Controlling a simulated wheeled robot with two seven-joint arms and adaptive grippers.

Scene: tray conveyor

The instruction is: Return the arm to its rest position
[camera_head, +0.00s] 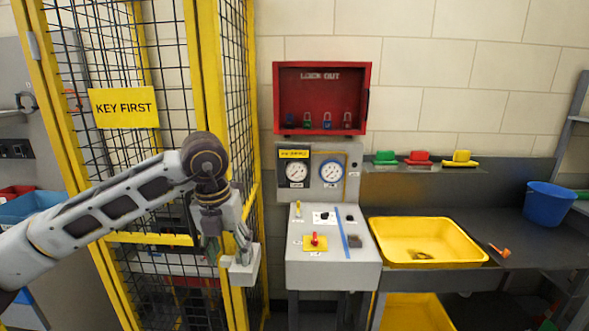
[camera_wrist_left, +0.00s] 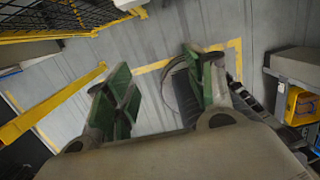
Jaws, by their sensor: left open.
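My left arm (camera_head: 110,210) reaches in from the left across the yellow-framed mesh cage. My left gripper (camera_head: 228,256) hangs downward in front of the cage's right post, to the left of the grey control console. In the left wrist view the gripper (camera_wrist_left: 160,88) shows two green-padded fingers spread apart with only floor visible between them. It is open and holds nothing. My right gripper is in neither view.
The mesh cage with a "KEY FIRST" sign (camera_head: 124,107) stands close behind the arm. The grey console (camera_head: 333,272) is just right of the gripper, below a red lockout box (camera_head: 322,68). A yellow tray (camera_head: 460,257) and blue bucket (camera_head: 550,204) stand farther right.

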